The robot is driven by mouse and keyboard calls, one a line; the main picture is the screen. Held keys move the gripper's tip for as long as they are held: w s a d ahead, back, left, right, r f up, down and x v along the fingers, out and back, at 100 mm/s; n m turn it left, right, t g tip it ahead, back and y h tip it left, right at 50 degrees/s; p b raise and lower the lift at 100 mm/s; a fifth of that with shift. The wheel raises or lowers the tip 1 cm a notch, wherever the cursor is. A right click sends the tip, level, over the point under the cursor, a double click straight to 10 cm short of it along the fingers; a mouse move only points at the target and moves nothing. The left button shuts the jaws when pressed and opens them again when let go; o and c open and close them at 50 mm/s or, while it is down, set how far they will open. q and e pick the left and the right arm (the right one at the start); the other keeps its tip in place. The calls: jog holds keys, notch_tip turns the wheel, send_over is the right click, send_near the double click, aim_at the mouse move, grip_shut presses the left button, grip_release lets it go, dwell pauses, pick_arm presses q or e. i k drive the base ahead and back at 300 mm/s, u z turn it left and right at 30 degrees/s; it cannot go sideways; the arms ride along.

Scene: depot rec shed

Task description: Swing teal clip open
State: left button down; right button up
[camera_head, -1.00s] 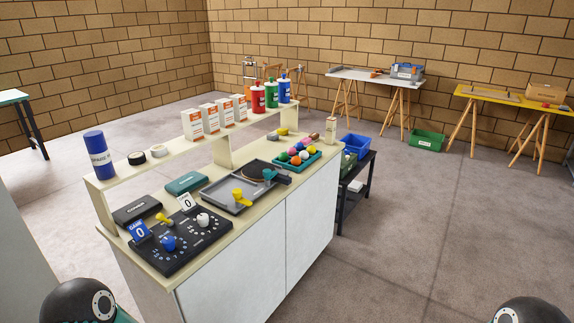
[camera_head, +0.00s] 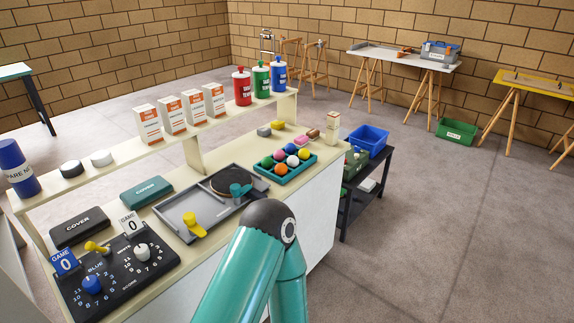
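The teal clip (camera_head: 239,190) sits on the grey tray (camera_head: 176,207) on the counter, at the near edge of a black round pad (camera_head: 234,181). It is small here, and I cannot tell how far it is swung. A yellow clip (camera_head: 194,225) stands on the near left part of the same tray. One of my teal arms rises at the bottom middle, its dark joint just in front of the counter edge near the teal clip. Neither of my grippers is in view.
A teal tray of coloured balls (camera_head: 312,160) is to the right. A raised shelf (camera_head: 120,153) with bottles and cartons runs behind.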

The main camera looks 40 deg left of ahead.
aim_at(236, 190)
jog(key=u, duration=0.4)
jog(key=i, duration=1.1)
jog(key=u, duration=1)
jog(key=k, duration=0.85)
jog(key=u, duration=0.1)
jog(key=i, duration=0.9)
jog(key=z, duration=0.1)
